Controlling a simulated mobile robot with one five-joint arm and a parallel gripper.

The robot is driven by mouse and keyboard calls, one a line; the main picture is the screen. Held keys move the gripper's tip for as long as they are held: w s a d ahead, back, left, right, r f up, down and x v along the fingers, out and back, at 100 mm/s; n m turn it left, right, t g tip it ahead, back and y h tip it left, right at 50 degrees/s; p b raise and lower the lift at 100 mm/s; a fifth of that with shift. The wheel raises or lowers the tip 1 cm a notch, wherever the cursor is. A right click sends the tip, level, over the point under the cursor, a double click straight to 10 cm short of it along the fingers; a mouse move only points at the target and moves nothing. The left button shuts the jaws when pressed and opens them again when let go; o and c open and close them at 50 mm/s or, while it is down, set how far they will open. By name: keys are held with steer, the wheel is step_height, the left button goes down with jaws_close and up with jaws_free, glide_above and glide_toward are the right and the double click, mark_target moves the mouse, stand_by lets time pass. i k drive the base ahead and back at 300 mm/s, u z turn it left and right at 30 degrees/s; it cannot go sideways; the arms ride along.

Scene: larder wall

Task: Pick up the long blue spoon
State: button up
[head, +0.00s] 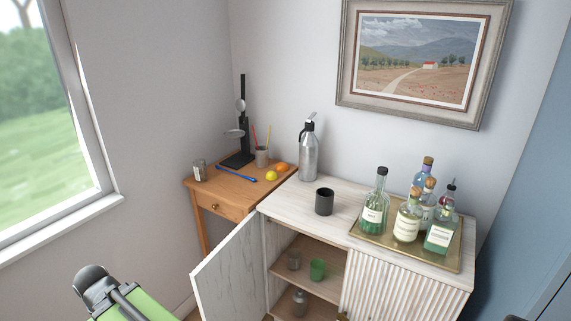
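The long blue spoon (236,173) lies flat on the top of the small wooden side table (212,185) in the corner. It lies slantwise, towards the table's front edge, with a clear metal can or glass (199,170) to its left and a yellow lemon (271,176) to its right. Nothing covers the spoon. My gripper and its fingers are not in view.
Behind the spoon stand a black citrus press (240,140) and a cup (262,157) with coloured sticks; an orange (282,167) lies beside the lemon. The white cabinet's door (232,268) stands open before the table. A siphon (308,152), dark mug (324,201) and bottle tray (400,252) are right.

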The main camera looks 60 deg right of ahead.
mark_target(253, 180)
steer(key=z, duration=0.05)
steer(key=k, duration=0.3)
steer(key=z, duration=3.35)
steer(key=k, duration=1.45)
steer(key=u, duration=1.45)
steer(key=i, duration=1.05)
steer(key=z, duration=0.05)
